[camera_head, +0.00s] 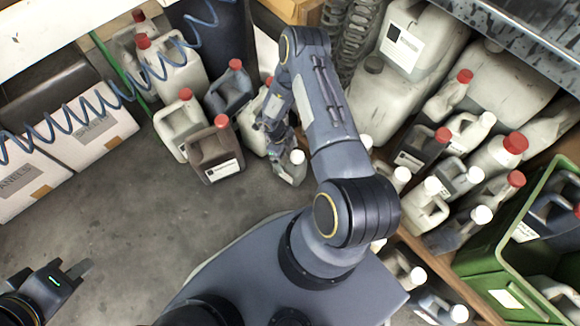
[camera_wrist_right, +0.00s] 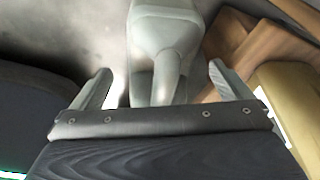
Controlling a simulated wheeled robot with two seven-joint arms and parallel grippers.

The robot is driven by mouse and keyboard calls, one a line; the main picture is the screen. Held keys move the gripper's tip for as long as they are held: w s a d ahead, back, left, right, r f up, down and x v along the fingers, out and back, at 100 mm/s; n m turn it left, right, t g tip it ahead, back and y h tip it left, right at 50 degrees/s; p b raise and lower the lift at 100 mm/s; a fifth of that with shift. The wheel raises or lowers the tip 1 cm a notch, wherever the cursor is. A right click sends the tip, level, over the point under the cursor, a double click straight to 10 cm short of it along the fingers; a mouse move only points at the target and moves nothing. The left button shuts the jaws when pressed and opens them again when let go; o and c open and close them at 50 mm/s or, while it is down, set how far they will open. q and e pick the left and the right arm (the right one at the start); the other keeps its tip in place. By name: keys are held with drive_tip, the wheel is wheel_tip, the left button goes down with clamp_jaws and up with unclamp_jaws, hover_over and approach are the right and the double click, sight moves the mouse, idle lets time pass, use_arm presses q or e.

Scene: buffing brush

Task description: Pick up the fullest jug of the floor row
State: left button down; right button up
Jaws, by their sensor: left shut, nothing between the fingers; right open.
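A row of jugs stands on the concrete floor at upper middle: a pale red-capped jug (camera_head: 180,125), a brown one (camera_head: 215,152), a dark blue-grey one (camera_head: 230,92), a pale one (camera_head: 255,127) partly behind my arm, and a small grey white-capped jug (camera_head: 290,170). Their fill levels cannot be told. My right gripper (camera_head: 277,137) is open, pointing down close to the small grey jug. In the right wrist view, a grey jug (camera_wrist_right: 165,32) has its narrow part between the spread fingers (camera_wrist_right: 160,72); contact is unclear. My left gripper (camera_head: 78,275) is shut and empty at lower left.
Many jugs crowd a wooden shelf (camera_head: 440,278) on the right, near a green crate (camera_head: 497,262). White boxes (camera_head: 100,125) stand at left; a blue coiled hose (camera_head: 95,105) hangs before them. The floor at centre left is clear.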

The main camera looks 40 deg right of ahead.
drive_tip(key=shift+x, duration=1.05)
drive_tip(key=shift+w+r, duration=0.1)
drive_tip(key=shift+r, duration=0.05)
drive_tip(key=c, duration=2.1)
